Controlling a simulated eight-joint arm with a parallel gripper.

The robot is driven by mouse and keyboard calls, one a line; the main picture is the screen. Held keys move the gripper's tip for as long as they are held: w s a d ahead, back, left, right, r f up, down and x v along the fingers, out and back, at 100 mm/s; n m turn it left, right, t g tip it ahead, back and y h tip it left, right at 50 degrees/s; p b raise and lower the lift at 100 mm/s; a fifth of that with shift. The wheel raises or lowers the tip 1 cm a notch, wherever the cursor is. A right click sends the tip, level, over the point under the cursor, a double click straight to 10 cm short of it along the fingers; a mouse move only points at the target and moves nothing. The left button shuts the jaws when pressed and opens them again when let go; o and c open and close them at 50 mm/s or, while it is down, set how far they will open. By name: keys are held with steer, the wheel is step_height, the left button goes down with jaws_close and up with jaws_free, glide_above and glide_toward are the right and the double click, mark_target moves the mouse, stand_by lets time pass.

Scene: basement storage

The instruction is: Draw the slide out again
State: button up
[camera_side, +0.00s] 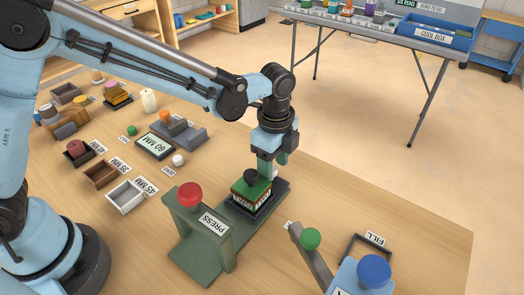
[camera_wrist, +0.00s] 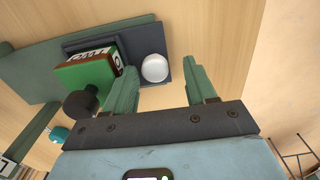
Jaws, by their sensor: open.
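The press (camera_side: 222,226) is a grey-green frame with a red knob on top, standing over a long green base plate. A dark slide (camera_wrist: 72,47) lies on this plate, outside the press frame. It carries a green-topped block (camera_wrist: 85,72) with printed sides and a black knob; the block also shows in the side view (camera_side: 243,202). A pale round knob (camera_wrist: 155,68) sits at the slide's outer end. My gripper (camera_side: 269,166) is low beside the block at the plate's far end. Its two green fingers are apart and empty, with the pale knob showing between the tips. I cannot tell whether they touch it.
A green-knobbed lever (camera_side: 311,240) and a blue-knobbed device (camera_side: 373,271) stand at the front right, near a FILL label (camera_side: 376,239). Labelled small trays (camera_side: 125,196), a 60 MM sign (camera_side: 155,146) and a candle (camera_side: 148,100) are left.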

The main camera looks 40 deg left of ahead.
steer(key=shift+r, duration=0.1)
step_height(320, 180, up, 12)
stand_by(0.5)
steer(key=s+a+n+t, duration=0.3)
steer(key=s+a+n, duration=0.3)
steer(key=a+n, duration=0.2)
steer(key=s+a+f+n+t, duration=0.1)
steer(key=s+a+n+t, duration=0.3)
steer(key=a+n, duration=0.5)
steer(key=shift+s+a+f+n, duration=0.2)
steer(key=shift+s+n, duration=0.3)
steer(key=shift+s, duration=0.4)
stand_by(0.5)
